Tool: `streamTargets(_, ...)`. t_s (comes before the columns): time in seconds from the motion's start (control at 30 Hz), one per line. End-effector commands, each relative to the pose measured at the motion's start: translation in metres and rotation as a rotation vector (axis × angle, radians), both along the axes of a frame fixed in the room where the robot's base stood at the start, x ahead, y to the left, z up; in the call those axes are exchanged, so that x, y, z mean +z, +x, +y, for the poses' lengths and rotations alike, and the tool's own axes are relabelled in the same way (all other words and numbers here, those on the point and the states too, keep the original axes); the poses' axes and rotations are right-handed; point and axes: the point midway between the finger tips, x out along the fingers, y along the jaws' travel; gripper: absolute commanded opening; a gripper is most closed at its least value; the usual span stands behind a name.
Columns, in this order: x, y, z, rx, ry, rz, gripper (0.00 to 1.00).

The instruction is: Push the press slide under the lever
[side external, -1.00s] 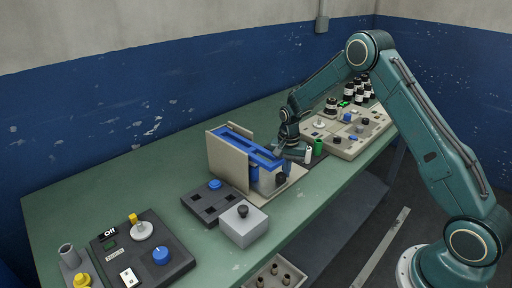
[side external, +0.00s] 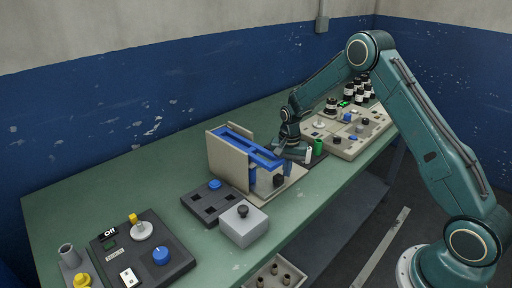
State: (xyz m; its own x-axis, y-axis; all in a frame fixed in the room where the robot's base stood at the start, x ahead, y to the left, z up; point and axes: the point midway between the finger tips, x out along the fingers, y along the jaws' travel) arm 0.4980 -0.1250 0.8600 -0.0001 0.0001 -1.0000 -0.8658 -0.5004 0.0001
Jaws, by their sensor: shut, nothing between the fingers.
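The press stands mid-table with beige side walls (side external: 229,165) and a blue lever (side external: 250,147) lying along its top. The press slide, a grey block with a dark knob (side external: 278,181), sits low at the front of the press, partly under the lever's near end.
A green cylinder (side external: 318,147) and a white one (side external: 308,155) stand just right of the gripper. A grey box with a knob (side external: 243,223) and a dark panel with a blue button (side external: 213,190) are at the front left. A beige control panel (side external: 345,140) lies behind right.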

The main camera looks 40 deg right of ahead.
Motion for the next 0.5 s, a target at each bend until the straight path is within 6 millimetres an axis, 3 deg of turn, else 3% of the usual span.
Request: streamTargets(0.5,0.026,0.000,0.000,0.000,0.000,-0.001,0.00)
